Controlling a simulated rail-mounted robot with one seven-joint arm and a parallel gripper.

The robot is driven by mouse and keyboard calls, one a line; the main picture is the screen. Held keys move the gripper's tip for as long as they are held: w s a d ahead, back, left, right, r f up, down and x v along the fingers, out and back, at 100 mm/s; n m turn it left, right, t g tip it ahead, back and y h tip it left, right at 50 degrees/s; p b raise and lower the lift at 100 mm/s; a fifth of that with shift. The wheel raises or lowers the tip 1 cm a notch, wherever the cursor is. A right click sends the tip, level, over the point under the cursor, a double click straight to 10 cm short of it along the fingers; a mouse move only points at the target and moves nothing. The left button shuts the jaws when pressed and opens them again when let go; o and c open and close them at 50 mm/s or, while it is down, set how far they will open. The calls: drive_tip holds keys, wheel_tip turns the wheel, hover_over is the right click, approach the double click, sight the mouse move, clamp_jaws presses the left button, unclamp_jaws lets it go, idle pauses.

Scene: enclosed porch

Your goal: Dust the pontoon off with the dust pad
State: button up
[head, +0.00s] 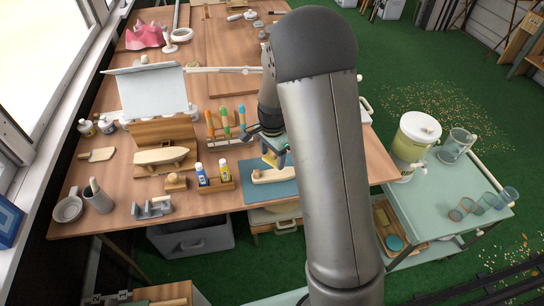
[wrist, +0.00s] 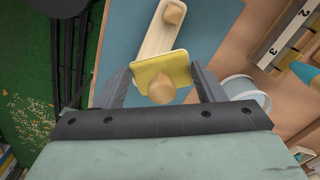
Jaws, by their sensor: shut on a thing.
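My gripper (head: 273,152) is over the blue mat at the bench's front edge. In the wrist view my gripper (wrist: 162,80) has its fingers on either side of a yellow dust pad (wrist: 148,70) with a round wooden knob, and is shut on it. The pad (head: 270,159) also shows in the head view. In the head view the pontoon (head: 272,176) is just below the pad. I cannot tell whether the two touch.
Two small bottles stand in a wooden holder (head: 218,186) left of the mat. A wooden boat hull (head: 160,156) and colourful-handled tools stand farther left and behind. A green cart (head: 455,195) with glasses stands right.

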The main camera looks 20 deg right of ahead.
drive_tip(key=shift+r+p, duration=0.8)
drive_tip(key=shift+r, duration=0.7)
